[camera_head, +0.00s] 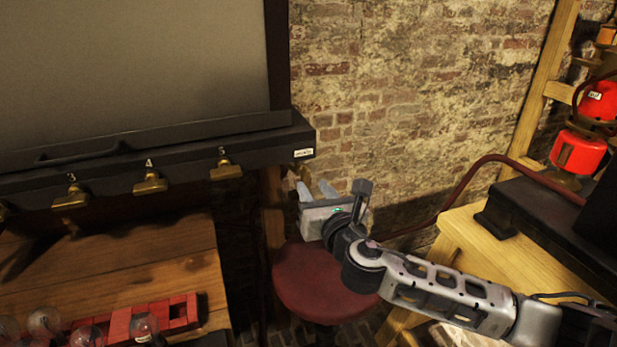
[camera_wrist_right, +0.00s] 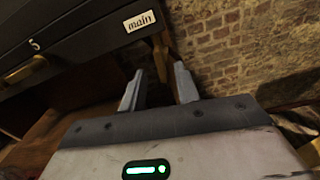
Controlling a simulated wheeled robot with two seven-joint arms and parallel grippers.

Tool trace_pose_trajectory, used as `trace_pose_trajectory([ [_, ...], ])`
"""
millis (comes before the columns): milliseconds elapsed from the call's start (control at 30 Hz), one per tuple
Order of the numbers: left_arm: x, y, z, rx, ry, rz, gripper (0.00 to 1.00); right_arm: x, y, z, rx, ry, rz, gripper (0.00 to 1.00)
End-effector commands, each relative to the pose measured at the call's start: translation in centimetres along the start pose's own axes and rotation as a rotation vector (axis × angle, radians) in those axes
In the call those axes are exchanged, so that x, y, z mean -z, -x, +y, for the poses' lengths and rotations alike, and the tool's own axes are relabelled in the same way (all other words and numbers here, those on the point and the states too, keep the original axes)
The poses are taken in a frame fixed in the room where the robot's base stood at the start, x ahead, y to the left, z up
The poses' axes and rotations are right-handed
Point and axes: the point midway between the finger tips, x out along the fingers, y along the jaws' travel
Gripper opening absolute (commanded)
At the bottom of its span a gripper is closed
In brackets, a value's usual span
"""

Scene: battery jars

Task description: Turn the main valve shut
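A white label reading "main" (camera_wrist_right: 139,21) sits on the right end of a long black box; in the head view the label (camera_head: 303,153) is small. I cannot clearly make out the main valve's handle. A narrow brownish piece (camera_wrist_right: 160,57) shows beyond my fingers below the box end, but I cannot tell whether it is the valve or a wooden post. My right gripper (camera_head: 314,190) is just below and right of the box end. Its two fingers are apart with nothing visible between them, as the right wrist view (camera_wrist_right: 157,82) shows. My left gripper is not in view.
Several brass valves (camera_head: 150,183) with numbers line the black box (camera_head: 180,157). A red round stool (camera_head: 320,290) stands below my right gripper. A wooden bench (camera_head: 150,262) with a red rack (camera_head: 180,312) and glass bulbs is at left. A brick wall (camera_head: 400,90) stands behind.

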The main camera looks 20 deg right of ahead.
Motion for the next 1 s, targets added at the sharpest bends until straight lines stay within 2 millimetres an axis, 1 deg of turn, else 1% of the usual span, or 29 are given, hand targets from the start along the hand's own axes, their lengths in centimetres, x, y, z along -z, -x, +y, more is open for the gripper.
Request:
trace_pose_trajectory([
  [33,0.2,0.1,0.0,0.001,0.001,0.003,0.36,-0.1,-1.0,0.0,0.002,0.0,-0.001,0.32],
  [100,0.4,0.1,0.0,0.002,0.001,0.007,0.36,-0.1,-2.0,0.0,0.001,0.0,0.0,0.32],
  [233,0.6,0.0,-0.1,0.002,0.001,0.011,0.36,0.0,-3.3,0.0,0.0,-0.001,0.0,0.32],
  [400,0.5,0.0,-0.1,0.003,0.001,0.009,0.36,0.0,-4.0,0.0,-0.001,-0.001,0.001,0.32],
  [633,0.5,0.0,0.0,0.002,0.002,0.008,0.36,0.0,-4.0,0.0,-0.001,-0.001,0.001,0.32],
  [733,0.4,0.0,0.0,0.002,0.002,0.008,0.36,0.0,-4.0,0.0,0.0,-0.001,0.001,0.04],
  [767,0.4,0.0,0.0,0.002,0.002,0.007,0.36,0.0,-4.0,0.0,0.0,-0.001,0.001,0.0],
  [1000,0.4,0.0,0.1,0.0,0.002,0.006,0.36,0.1,-4.0,0.0,0.0,-0.006,0.001,0.0],
])
